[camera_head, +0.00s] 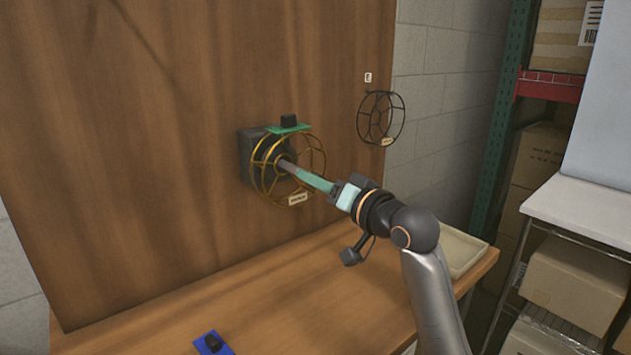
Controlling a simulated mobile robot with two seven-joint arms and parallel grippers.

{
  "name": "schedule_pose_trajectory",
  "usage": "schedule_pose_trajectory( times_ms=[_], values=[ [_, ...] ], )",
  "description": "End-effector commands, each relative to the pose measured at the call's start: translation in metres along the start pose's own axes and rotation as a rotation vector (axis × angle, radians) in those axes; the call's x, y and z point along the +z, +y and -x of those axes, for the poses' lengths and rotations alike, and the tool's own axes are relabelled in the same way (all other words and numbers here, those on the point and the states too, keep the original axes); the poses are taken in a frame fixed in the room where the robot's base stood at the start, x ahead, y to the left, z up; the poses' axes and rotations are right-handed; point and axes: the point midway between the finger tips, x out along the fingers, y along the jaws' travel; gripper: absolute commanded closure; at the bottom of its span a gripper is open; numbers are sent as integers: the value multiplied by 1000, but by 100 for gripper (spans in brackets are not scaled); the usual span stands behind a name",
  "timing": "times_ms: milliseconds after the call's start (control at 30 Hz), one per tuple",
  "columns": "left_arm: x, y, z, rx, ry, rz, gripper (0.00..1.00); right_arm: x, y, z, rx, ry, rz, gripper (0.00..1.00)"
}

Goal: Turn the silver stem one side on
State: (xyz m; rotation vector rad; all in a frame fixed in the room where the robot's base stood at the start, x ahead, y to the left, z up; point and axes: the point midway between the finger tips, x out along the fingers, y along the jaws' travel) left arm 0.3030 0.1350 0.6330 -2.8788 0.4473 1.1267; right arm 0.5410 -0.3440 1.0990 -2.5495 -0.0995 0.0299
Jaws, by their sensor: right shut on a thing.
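The silver stem (287,165) juts out from the middle of a gold spoked wheel on the upright wooden board. My right gripper (304,174) comes in from the lower right, in front of the wheel, and is shut on the stem's outer end. The fingertips hide that end, so which side of the stem faces up cannot be told. The gold wheel (323,150) has a small label at its lower rim and stands in front of a dark grey box (247,158) on the board. My left gripper is not in view.
A black wheel (361,122) marked E is at the board's right edge. A blue plate with a black knob (212,342) lies on the wooden table (290,295). A pale tray (468,252) is at right.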

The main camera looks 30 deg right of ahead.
Motion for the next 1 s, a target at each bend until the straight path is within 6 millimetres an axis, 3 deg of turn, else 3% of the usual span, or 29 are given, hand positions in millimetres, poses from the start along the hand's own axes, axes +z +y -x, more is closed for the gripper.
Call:
schedule_pose_trajectory(
  times_ms=[467, 1000],
  values=[
    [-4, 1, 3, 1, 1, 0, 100, 0, 0, 0, 1, -3, 61, 100],
    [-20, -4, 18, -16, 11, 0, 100, -2, 0, 0, 1, -6, 504, 100]
  ],
)
